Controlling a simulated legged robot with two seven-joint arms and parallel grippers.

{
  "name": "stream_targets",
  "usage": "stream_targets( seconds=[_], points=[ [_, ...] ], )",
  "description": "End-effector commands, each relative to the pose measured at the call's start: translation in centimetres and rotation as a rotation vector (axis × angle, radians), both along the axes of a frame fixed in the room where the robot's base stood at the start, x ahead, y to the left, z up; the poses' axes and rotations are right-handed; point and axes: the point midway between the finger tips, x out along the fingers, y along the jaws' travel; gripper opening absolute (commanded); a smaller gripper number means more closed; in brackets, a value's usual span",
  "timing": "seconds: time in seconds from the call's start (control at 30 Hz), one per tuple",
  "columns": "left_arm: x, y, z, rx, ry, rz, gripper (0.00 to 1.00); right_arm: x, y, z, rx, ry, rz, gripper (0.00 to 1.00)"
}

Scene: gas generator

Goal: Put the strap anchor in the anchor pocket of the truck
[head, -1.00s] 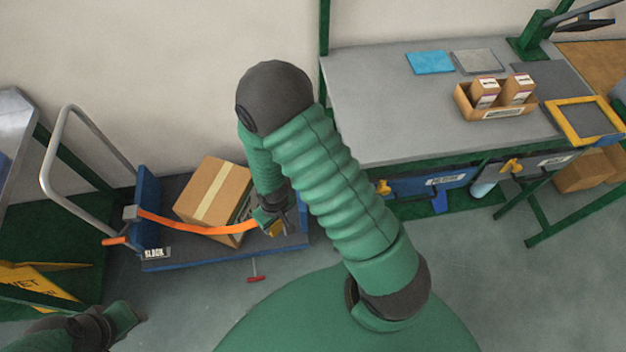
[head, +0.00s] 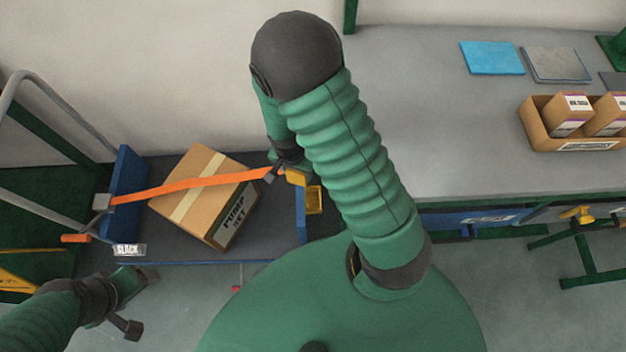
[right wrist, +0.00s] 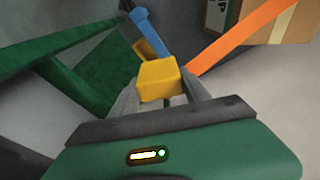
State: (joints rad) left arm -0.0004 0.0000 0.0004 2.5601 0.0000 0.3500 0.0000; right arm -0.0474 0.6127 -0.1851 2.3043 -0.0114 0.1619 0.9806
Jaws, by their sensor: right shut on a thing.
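The yellow strap anchor (head: 297,177) is at the right end of the orange strap (head: 190,185). My right gripper (head: 288,170) is shut on it, and the right wrist view shows the yellow block (right wrist: 159,78) between the fingers. The blue-ended truck (head: 127,190) carries a cardboard box (head: 198,212), and the strap passes across the box. The yellow anchor pocket (head: 315,201) is at the truck's right end, just below and right of the anchor in the head view. It shows partly behind the anchor in the right wrist view (right wrist: 144,49). My left gripper (head: 140,288) is at lower left, away from the truck.
A grey workbench (head: 420,110) stands on the right, with a blue mat (head: 492,58) and a tray of small boxes (head: 570,142). A "SLACK" tag (head: 129,249) sits at the truck's left end. The truck's metal handle (head: 20,85) rises at left. Floor in front is partly clear.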

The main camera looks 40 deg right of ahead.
Motion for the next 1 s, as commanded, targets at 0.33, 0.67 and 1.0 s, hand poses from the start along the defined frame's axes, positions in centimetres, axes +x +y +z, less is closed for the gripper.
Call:
stream_targets(
  seconds=[0.33, 0.67, 1.0],
  points=[
    [0.0, 0.2, -12.0, 0.0, 0.0, 0.001, 0.71, -0.8, -3.5, -8.6, 0.009, 0.005, -0.735, 0.09],
    [0.0, 0.2, -16.8, 0.0, 0.0, 0.0, 0.71, -1.6, -4.3, -11.1, 0.005, 0.009, -1.181, 0.09],
    [-0.1, 0.3, -20.9, 0.0, 0.0, 0.001, 0.71, -1.8, -4.4, -17.4, 0.004, 0.014, -1.206, 0.09]
  ],
)
